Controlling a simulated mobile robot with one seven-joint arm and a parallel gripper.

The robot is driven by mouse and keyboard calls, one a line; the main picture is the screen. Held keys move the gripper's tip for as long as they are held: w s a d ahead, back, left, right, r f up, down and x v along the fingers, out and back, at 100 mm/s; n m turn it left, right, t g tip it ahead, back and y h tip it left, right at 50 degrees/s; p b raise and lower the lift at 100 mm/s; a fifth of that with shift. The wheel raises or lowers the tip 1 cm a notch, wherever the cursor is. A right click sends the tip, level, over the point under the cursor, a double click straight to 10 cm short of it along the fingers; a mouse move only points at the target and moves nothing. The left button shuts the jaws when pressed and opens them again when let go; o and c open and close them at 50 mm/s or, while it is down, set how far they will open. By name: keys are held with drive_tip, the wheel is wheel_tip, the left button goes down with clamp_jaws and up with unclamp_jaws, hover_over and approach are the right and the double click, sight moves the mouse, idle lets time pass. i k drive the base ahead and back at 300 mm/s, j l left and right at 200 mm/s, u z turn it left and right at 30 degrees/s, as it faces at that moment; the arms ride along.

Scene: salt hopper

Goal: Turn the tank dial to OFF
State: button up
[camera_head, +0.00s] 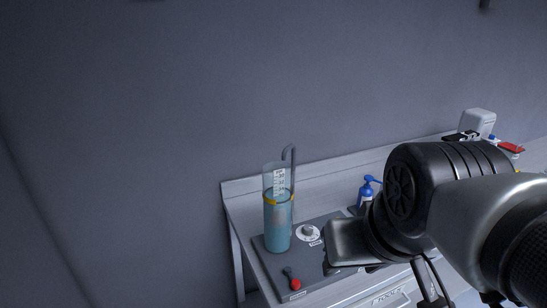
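The tank (278,225) is a clear upright cylinder with blue liquid, a yellow band and a white scale. It stands on a dark panel at the left end of the counter. The dial (308,231) is a small grey knob on a round white plate, just right of the tank's base. Its markings are too small to read, so its setting cannot be told. My gripper (347,243) appears as a grey block just right of the dial, partly hidden by my arm. A gap to the dial seems to show; depth is unclear. Its fingertips cannot be made out.
A lever with a red ball (295,284) stands at the panel's front. A bent grey pipe (290,160) rises behind the tank. A blue pump bottle (366,193) stands behind my arm. A white device (478,122) and red item (511,147) are at the far right.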

sight(308, 228)
drive_tip(key=i+l+u, duration=0.15)
drive_tip(key=l, duration=1)
drive_tip(key=i+l, duration=0.15)
drive_tip(key=l, duration=0.15)
drive_tip(key=i+l, duration=0.1)
drive_tip(key=l, duration=0.2)
